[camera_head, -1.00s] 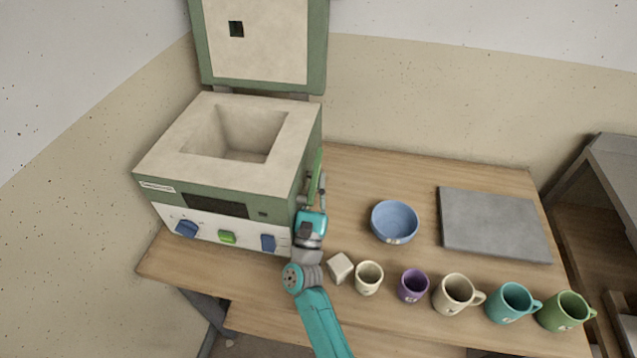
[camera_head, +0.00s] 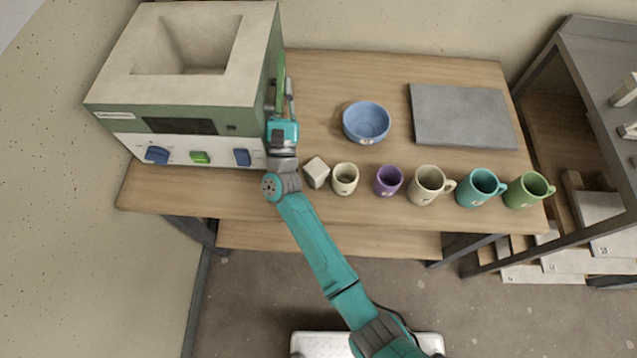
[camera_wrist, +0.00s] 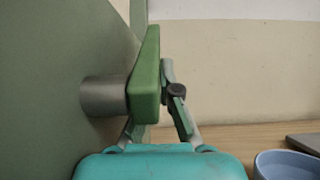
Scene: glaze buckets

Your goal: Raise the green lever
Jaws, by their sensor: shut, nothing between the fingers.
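The green lever (camera_wrist: 147,80) stands upright in the wrist view, on a short grey shaft (camera_wrist: 103,95) from the kiln's right side wall. In the head view the lever (camera_head: 280,80) is a narrow green bar along that wall. My gripper (camera_wrist: 170,75) is shut and empty, just right of the lever. It seems very close to the lever; I cannot tell whether they touch. The lever hides part of the left finger. In the head view my gripper (camera_head: 290,88) points away along the kiln's side. The kiln (camera_head: 110,70) is open on top.
Right of my gripper are a blue bowl (camera_head: 366,122), a small pale block (camera_head: 316,172), a cream cup (camera_head: 345,179), a purple cup (camera_head: 388,180) and several mugs along the front edge. A grey slab (camera_head: 463,115) lies at the back right of the wooden table (camera_head: 330,75).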

